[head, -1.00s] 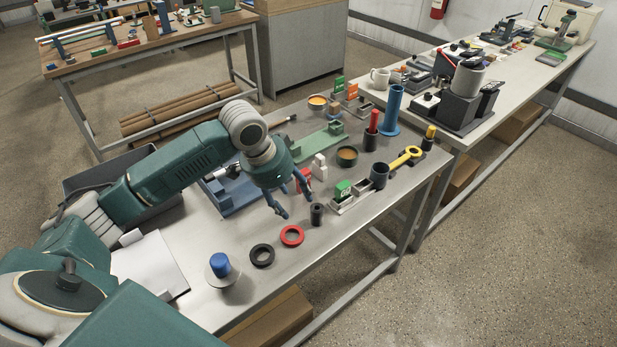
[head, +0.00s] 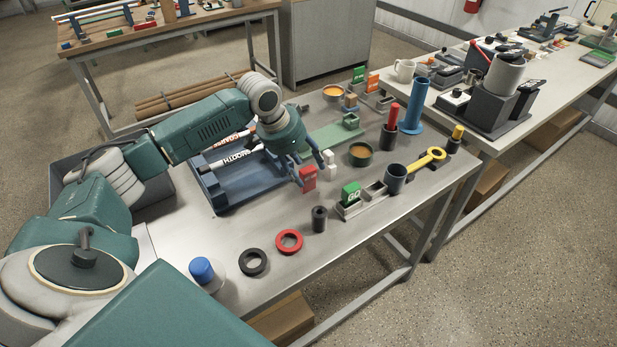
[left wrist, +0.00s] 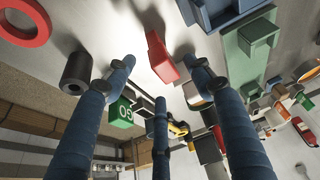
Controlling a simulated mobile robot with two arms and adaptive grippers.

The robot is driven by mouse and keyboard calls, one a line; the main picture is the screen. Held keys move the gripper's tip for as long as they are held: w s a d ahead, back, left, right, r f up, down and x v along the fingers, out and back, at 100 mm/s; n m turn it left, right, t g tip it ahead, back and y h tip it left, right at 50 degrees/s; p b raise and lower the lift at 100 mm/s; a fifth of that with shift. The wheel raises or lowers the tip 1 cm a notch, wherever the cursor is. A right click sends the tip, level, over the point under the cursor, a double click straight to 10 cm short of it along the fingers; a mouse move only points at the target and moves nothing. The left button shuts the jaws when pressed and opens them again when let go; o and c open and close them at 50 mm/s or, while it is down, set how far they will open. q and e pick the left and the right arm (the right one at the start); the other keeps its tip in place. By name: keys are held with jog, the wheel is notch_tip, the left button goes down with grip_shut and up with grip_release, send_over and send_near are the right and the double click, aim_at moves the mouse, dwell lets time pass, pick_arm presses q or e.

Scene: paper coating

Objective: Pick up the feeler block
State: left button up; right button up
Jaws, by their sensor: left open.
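A red block (head: 308,178) stands on the grey metal table; I take it as the feeler block, though no label I can read confirms it. In the left wrist view the red block (left wrist: 160,58) shows between the spread fingers, apart from them. My left gripper (head: 311,171) is open and empty beside and above it; its fingers (left wrist: 160,68) hide part of the scene. A green block marked GO (head: 350,193) stands in a grey holder next to an empty slot. My right gripper is not in view.
A small white piece (head: 331,165) stands close behind the red block. A blue fixture (head: 235,190) lies to the left. A black cylinder (head: 319,218), a red ring (head: 289,242) and a black ring (head: 253,262) lie nearer. A dark cup (head: 396,180) stands right.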

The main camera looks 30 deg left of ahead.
aim_at(308, 171)
pick_arm(q)
jog(key=p+x, duration=0.1)
jog(key=x, duration=0.2)
jog(key=shift+w+f, duration=0.15)
jog(key=shift+f, duration=0.05)
jog(key=shift+w+f, duration=0.15)
jog(key=shift+f, duration=0.1)
jog(key=shift+c, duration=0.8)
jog(key=c, duration=0.9)
jog(key=shift+c, duration=1)
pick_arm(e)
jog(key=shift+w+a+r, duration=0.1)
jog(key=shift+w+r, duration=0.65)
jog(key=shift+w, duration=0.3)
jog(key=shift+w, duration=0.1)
